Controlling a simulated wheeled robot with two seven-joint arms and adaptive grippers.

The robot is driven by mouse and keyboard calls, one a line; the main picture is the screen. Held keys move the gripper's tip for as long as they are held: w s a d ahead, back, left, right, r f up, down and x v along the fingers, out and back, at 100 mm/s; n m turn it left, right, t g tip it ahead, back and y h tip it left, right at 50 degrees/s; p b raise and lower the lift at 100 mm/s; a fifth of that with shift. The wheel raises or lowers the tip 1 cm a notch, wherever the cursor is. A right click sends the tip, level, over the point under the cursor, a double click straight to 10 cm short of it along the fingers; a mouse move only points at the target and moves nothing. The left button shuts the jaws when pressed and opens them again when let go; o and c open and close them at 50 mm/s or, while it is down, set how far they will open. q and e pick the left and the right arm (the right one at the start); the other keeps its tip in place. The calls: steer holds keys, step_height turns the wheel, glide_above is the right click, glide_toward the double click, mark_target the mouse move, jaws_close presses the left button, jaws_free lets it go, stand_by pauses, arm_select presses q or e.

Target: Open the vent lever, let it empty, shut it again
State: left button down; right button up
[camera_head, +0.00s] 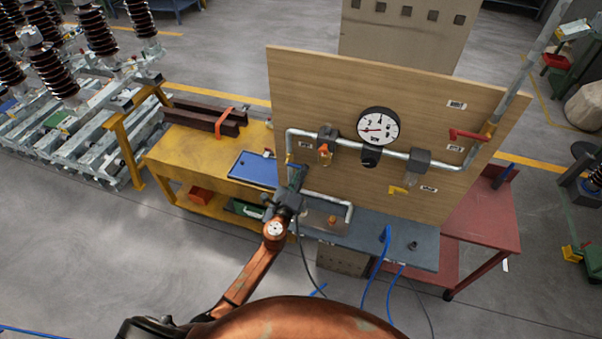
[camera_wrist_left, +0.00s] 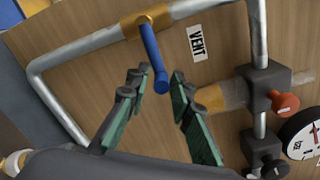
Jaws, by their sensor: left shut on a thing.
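The vent lever (camera_wrist_left: 151,52) is a blue handle on a brass valve body (camera_wrist_left: 146,19) in the left wrist view, beside a label reading VENT (camera_wrist_left: 196,43). My left gripper (camera_wrist_left: 158,82) is shut on the lever's free end, with one dark green finger on each side. In the head view my left gripper (camera_head: 296,178) is at the left pipe, in front of the wooden panel, and it hides most of the lever. The round pressure gauge (camera_head: 378,126) has a red needle; its reading is too small to tell. My right gripper is not in view.
The panel (camera_head: 420,95) also carries a red handle (camera_head: 467,135), a yellow handle (camera_head: 398,190) and an orange knob (camera_head: 325,151). A grey bench (camera_head: 400,243) stands below, with blue hoses. A yellow bench (camera_head: 195,150) with a blue tray (camera_head: 250,170) is at left.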

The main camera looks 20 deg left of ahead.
arm_select(q)
steer(key=shift+r, duration=0.3)
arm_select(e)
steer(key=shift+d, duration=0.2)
